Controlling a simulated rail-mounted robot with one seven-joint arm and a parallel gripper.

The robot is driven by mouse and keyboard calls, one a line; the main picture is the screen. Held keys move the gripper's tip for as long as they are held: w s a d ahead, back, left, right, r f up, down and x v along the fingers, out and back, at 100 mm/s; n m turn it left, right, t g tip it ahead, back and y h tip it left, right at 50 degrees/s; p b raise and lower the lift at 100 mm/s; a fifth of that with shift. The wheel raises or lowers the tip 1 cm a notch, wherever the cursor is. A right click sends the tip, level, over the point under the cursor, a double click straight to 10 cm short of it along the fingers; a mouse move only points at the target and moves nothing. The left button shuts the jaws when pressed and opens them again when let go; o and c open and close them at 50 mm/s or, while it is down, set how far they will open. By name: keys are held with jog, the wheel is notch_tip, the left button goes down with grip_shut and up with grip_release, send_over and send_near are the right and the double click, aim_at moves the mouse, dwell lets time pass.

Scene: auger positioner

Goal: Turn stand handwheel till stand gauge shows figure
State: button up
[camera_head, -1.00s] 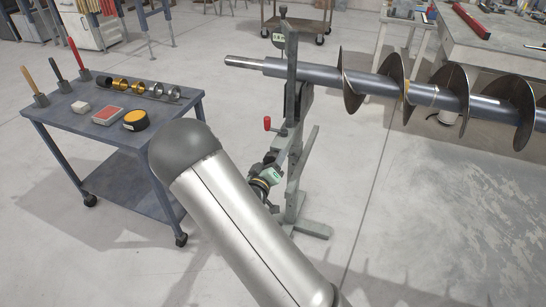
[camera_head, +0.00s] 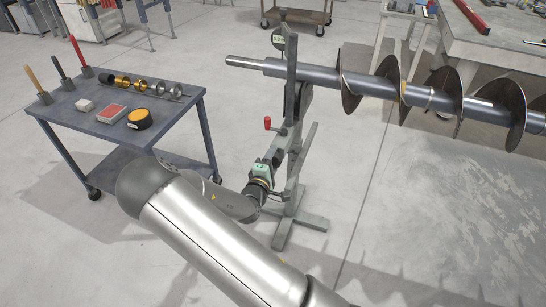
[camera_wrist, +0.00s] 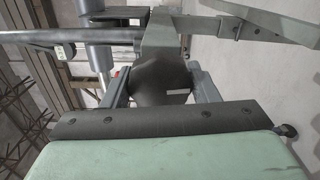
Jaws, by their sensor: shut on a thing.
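The stand (camera_head: 290,180) is a grey-green upright with a splayed foot, bearing the auger shaft. The stand gauge (camera_head: 279,42) is a small box with a pale display near its top; its figure is too small to read. The gauge also shows at the upper left of the wrist view (camera_wrist: 60,51). My gripper (camera_head: 274,155) is at the stand's near side, below the red-knobbed handle (camera_head: 268,123). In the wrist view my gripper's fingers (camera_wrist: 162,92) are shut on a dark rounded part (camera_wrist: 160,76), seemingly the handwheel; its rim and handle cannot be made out.
The auger (camera_head: 430,97) runs right from the stand. A blue-grey cart (camera_head: 75,125) at left carries upright handles, several rings, a yellow-topped puck (camera_head: 139,118) and small boxes. A workbench (camera_head: 490,45) stands at back right.

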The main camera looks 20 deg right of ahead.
jog(key=n+p, duration=0.1)
jog(key=n, duration=0.3)
jog(key=shift+n, duration=2.5)
jog(key=o, duration=1)
jog(key=b+v, duration=0.1)
jog(key=v, duration=1.6)
jog(key=shift+s+a, duration=0.2)
